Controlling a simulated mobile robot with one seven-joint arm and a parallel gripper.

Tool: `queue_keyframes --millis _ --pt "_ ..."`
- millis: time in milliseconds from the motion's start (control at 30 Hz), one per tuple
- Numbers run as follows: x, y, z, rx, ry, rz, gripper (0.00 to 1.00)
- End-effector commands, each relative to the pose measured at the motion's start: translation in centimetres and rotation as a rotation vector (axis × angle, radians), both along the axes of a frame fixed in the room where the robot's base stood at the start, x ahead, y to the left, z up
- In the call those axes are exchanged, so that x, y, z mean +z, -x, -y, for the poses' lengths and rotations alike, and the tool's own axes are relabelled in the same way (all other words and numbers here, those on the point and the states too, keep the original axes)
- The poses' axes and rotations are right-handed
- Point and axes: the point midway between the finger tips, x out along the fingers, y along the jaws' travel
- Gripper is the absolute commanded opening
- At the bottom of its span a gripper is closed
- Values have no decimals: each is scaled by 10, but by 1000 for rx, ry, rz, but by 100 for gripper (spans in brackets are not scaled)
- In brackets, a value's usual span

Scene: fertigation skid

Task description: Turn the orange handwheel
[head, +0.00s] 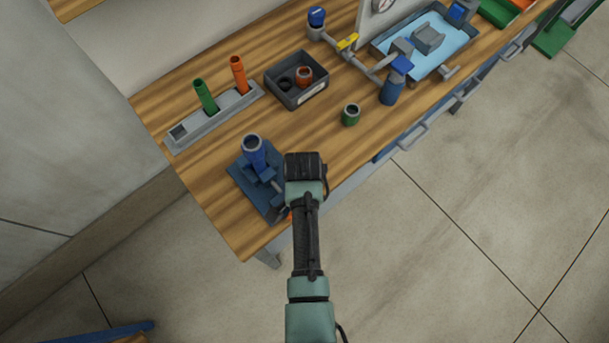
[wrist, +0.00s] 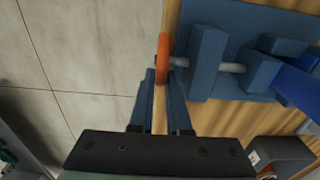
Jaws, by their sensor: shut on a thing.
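The orange handwheel (wrist: 162,55) shows edge-on in the wrist view, on a grey shaft of the blue vise-like fixture (wrist: 208,55). My gripper (wrist: 163,76) has one finger on each side of the wheel's near rim and is shut on it. In the head view the fixture (head: 241,178) sits at the near left corner of the wooden bench. Only a small orange bit of the handwheel (head: 290,216) shows there beside my arm; my fingers are hidden.
A grey rack (head: 214,120) with green and orange tubes, a dark bin (head: 297,92) with rings, and a green ring (head: 351,115) lie behind on the bench. Blue-capped piping (head: 390,92) and a water tray (head: 462,45) stand further right. The floor in front is open.

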Motion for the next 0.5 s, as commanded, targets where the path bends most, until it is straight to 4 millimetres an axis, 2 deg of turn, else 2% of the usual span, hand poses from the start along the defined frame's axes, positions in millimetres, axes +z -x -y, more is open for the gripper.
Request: queue_keyframes --millis 267,500 --pt "3 3 -4 5 101 72 0" --pt "4 5 -8 7 268 196 0"
